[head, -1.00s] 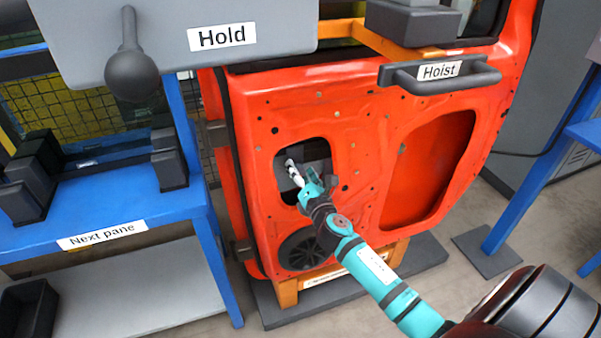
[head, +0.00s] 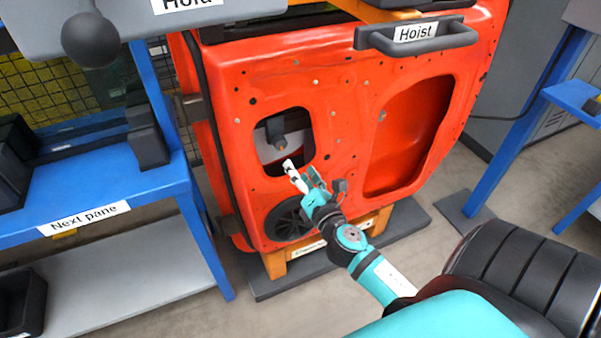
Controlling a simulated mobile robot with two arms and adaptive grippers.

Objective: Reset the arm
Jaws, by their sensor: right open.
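My right gripper (head: 300,172) is in the head view, in front of the orange door panel (head: 345,95). Its jaws are apart and I see nothing held between them. The fingertips are near the lower edge of the door's small rectangular opening (head: 278,158), and in the picture they overlap that edge. Inside the opening a grey part with a small orange tip (head: 280,143) shows. The right arm comes in from the lower right. My left gripper is not in view.
Above are a grey "Hold" panel with a dark ball lever (head: 91,40) and a "Hoist" handle (head: 418,36). A round speaker (head: 288,217) sits low in the door. Blue posts (head: 535,120) stand at the right.

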